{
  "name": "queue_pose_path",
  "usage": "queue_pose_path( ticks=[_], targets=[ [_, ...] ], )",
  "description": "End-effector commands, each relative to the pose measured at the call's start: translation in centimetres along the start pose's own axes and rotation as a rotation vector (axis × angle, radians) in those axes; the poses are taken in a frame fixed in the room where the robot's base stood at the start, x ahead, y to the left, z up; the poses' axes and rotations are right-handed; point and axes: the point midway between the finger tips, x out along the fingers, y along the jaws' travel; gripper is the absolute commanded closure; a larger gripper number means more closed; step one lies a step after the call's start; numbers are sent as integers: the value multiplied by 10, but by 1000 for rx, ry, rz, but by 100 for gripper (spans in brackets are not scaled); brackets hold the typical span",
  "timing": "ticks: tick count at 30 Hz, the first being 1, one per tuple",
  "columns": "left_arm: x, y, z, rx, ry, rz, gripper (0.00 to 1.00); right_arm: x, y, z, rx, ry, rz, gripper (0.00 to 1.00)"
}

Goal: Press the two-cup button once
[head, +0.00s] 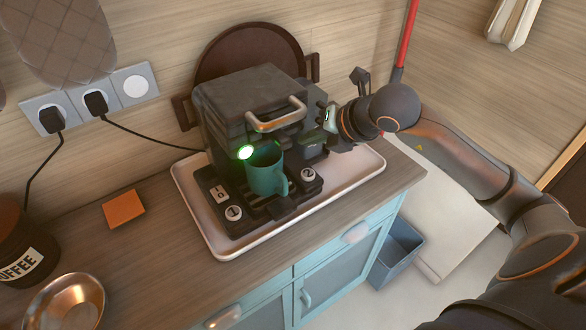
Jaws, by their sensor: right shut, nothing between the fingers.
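The two-cup button (308,174), a round white cap marked 2, sits on the dark base of the coffee machine (238,92), right of the teal mug (265,172). A matching cap marked 1 (234,213) is at the base's front left. My right gripper (322,122) is shut and empty. In the picture it is above the two-cup button, beside the machine's right side and handle; the button is not covered. The dark fingers blend with the machine, so contact with it cannot be told. My left gripper is not in view.
The machine stands on a pale tray (222,243) and shows a lit green light (246,152). An orange block (123,209), a metal bowl (68,303) and a coffee canister (22,250) are on the left. A round brown tray (215,62) leans behind the machine.

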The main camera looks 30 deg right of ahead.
Motion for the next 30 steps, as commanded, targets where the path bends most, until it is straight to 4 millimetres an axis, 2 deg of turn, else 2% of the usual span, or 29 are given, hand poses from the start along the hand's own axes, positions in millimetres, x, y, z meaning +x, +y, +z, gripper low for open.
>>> queue_pose_path(
  ticks=[4,17,23,30],
  targets=[
    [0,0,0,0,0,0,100,-5,-5,13,-1,-50,-34,100],
    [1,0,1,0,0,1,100,-4,-6,12,0,-51,-35,100],
    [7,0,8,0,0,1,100,6,-14,6,0,-50,-35,100],
    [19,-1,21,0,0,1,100,28,-31,-10,1,-47,-37,100]
  ],
)
